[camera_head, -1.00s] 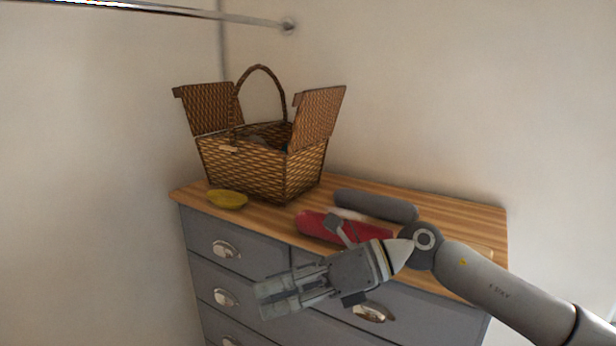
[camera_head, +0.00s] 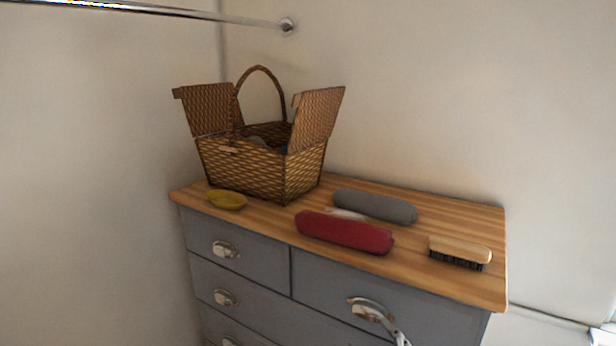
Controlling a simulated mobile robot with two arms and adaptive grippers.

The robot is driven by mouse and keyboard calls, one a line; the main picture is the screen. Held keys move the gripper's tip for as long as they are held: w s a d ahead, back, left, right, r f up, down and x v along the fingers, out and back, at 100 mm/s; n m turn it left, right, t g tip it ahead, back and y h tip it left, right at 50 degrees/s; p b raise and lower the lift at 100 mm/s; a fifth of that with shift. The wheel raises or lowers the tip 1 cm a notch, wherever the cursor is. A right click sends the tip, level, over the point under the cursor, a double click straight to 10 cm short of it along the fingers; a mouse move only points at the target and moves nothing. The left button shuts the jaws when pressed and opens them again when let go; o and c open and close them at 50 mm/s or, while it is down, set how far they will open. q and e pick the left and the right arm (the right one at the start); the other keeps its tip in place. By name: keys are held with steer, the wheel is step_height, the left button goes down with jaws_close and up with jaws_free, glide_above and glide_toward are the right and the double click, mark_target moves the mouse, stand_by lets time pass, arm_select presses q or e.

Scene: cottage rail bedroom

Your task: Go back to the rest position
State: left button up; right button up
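Neither of my grippers clearly shows in the head view now. A small light-grey piece (camera_head: 400,338) at the bottom edge, below the right drawer handle, may be a tip of my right arm, but I cannot tell. The dresser (camera_head: 240,262) has a wooden top and grey drawers. On it stand an open wicker basket (camera_head: 245,170), a yellow dish (camera_head: 227,200), a red roll (camera_head: 345,232), a grey roll (camera_head: 374,206) and a wooden brush (camera_head: 460,249) with dark bristles. The basket's two lids are raised, and something dark lies inside, mostly hidden.
A metal rail (camera_head: 180,13) runs along the wall at the top left. Walls stand close behind and left of the dresser. Drawer handles (camera_head: 225,249) stick out at its front. The space before the dresser looks clear.

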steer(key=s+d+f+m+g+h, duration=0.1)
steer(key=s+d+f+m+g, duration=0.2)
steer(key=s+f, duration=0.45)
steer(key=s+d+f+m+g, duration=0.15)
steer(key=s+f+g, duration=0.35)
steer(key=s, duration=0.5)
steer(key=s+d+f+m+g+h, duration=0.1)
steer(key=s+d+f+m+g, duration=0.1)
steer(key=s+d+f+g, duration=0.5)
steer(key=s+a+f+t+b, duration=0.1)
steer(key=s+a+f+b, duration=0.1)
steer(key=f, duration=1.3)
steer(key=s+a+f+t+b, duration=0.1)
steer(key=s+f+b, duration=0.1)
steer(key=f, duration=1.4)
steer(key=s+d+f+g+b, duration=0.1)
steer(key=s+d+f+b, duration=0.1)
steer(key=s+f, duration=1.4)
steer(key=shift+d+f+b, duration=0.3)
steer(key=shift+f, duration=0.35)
